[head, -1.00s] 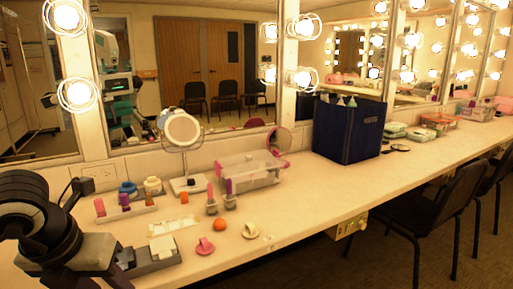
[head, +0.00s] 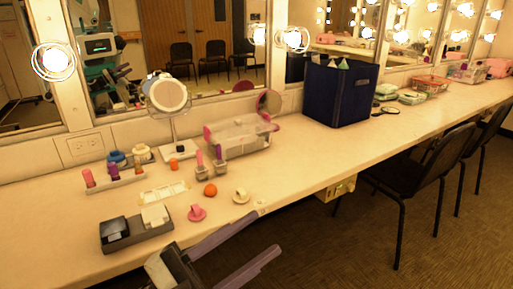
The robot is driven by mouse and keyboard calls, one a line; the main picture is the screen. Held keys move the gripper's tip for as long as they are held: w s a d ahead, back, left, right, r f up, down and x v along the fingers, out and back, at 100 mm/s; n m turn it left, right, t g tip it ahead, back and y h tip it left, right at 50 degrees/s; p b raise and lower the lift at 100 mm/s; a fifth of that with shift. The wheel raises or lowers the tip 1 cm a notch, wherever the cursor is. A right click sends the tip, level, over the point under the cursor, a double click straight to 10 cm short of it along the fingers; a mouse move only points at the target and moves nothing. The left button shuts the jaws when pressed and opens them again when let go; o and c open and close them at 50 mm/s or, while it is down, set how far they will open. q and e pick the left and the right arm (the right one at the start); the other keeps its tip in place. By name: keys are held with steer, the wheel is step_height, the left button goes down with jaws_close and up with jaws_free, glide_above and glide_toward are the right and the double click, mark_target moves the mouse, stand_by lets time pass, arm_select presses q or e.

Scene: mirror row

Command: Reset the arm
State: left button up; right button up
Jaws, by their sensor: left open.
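My left gripper (head: 266,233) is at the bottom of the head view, in front of the counter's front edge. Its two long purple-grey fingers are spread apart and point up to the right. Nothing is between them. The rest of the left arm is mostly out of the picture. My right gripper is not in view.
Black chairs (head: 425,165) stand at the right.

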arm_select(q)
steer(key=w+a+f+n+t+y, duration=0.1)
steer(key=a+f+n+t+y, duration=0.2)
steer(key=a+f+n+y, duration=0.45)
steer(key=w+a+f+n+t+y, duration=0.2)
steer(key=f+n+y, duration=0.4)
steer(key=f, duration=0.4)
steer(key=s+a+f+n+g+y, duration=0.1)
steer(key=s+a+f+n+g, duration=0.1)
steer(key=s+f, duration=0.6)
steer(key=s+a+f+n+g+y, duration=0.2)
steer(key=s+f+n+g, duration=0.3)
steer(key=s+f, duration=0.3)
step_height(320, 180, down, 4)
steer(key=shift+a+r+p, duration=0.1)
steer(key=shift+a+p, duration=0.35)
steer(key=shift+a, duration=0.2)
steer(key=shift+w, duration=0.1)
